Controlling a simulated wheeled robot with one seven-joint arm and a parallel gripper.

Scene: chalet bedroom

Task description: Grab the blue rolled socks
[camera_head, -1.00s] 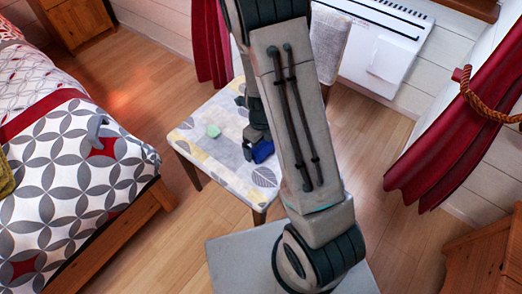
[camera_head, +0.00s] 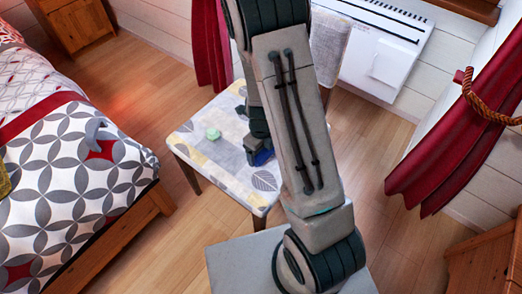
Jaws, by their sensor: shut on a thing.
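The blue rolled socks (camera_head: 262,158) are at my gripper (camera_head: 256,155), over the patterned seat of the chair (camera_head: 198,147). My gripper is shut on the socks and partly covers them. Only a part of the blue shows, and I cannot tell whether the socks touch the seat. My arm hides the right part of the chair seat.
A small pale green thing (camera_head: 213,134) lies on the seat, left of my gripper. A bed (camera_head: 75,170) with a grey thing (camera_head: 95,129) on it stands at the left. A white heater (camera_head: 375,50) and red curtains (camera_head: 450,150) are at the right. Wooden floor is clear between bed and chair.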

